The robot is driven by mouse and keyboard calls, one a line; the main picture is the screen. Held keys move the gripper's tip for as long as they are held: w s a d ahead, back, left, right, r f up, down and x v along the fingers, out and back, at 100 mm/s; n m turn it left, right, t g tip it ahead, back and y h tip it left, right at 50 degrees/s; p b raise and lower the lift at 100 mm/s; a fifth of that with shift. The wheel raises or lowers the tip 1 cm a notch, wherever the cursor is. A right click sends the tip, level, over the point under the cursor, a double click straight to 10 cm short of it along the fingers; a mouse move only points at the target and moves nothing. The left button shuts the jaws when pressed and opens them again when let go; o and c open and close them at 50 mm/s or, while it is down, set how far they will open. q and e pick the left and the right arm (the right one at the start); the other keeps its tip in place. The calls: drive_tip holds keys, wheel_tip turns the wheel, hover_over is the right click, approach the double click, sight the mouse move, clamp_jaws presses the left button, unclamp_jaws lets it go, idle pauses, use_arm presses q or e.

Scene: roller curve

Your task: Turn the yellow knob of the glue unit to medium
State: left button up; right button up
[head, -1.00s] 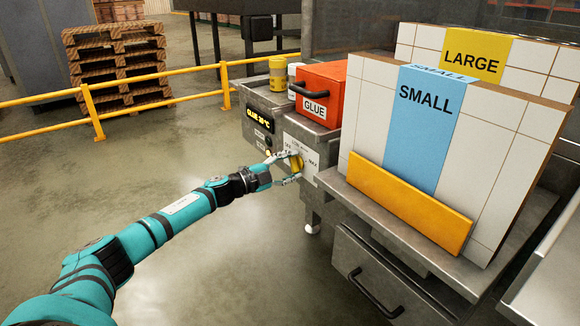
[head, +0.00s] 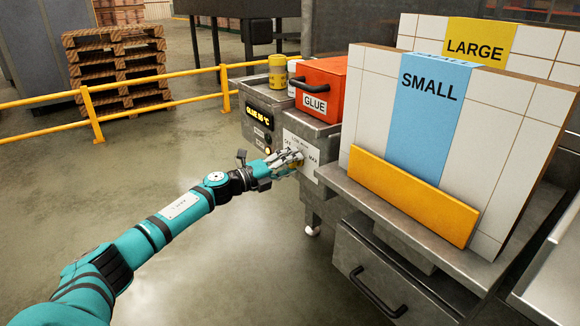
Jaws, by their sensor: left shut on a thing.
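The glue unit (head: 258,106) is a grey metal box with a lit yellow display and an orange-red lidded box labelled GLUE (head: 318,88) on top. Its white dial plate (head: 313,150) carries small print, with MAX legible at the right. The yellow knob (head: 293,164) is mostly hidden behind my fingers. My left gripper (head: 291,160) is at the dial plate, shut on the knob. The knob's pointing direction cannot be made out. My right gripper is not in view.
Cardboard stacks labelled SMALL (head: 430,120) and LARGE (head: 476,45) stand on the metal bench to the right, behind an orange stop plate (head: 410,197). A yellow rail (head: 150,82) runs at the back left. The floor at left is clear.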

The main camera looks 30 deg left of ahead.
use_arm(q)
drive_tip(key=shift+f+m, duration=0.15)
drive_tip(key=shift+m, duration=0.25)
drive_tip(key=o, duration=1.2)
drive_tip(key=shift+c, duration=0.2)
drive_tip(key=shift+s, duration=0.1)
drive_tip(key=v, duration=1.2)
